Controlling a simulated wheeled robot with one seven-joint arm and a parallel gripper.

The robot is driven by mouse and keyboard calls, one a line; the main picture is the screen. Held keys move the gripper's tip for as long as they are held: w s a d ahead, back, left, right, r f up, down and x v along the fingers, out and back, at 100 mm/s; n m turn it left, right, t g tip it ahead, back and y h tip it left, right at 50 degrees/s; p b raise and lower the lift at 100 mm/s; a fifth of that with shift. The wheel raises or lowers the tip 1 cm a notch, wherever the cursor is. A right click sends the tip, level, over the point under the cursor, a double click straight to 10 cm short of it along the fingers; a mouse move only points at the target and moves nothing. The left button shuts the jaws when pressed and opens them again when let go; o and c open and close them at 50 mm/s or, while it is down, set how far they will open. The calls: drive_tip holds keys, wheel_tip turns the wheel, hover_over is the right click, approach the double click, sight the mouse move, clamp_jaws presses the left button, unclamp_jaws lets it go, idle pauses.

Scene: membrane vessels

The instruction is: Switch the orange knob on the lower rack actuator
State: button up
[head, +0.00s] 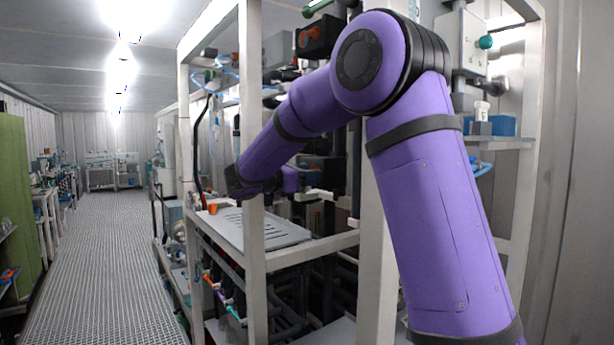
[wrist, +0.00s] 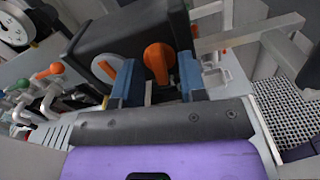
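In the wrist view, an orange knob (wrist: 157,62) stands out from the front of a black actuator box (wrist: 118,38). My gripper (wrist: 160,92) is open, with one blue finger on each side of the knob. The knob shows between the fingers, and I see no clear contact; the exact depth is hard to tell. In the head view my purple arm reaches into the rack (head: 253,270), and its own links hide the fingers and the knob there.
A white disc with an orange mark (wrist: 104,69) sits left of the knob. A black-and-white gauge (wrist: 22,25) is at upper left. White rack bars (wrist: 250,35) cross on the right. The aisle floor (head: 105,270) is clear.

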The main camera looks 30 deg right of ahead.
drive_tip(key=shift+c, duration=0.2)
clamp_jaws()
drive_tip(key=shift+m, duration=0.3)
drive_tip(key=shift+w+m, duration=0.1)
drive_tip(key=shift+m, duration=7.7)
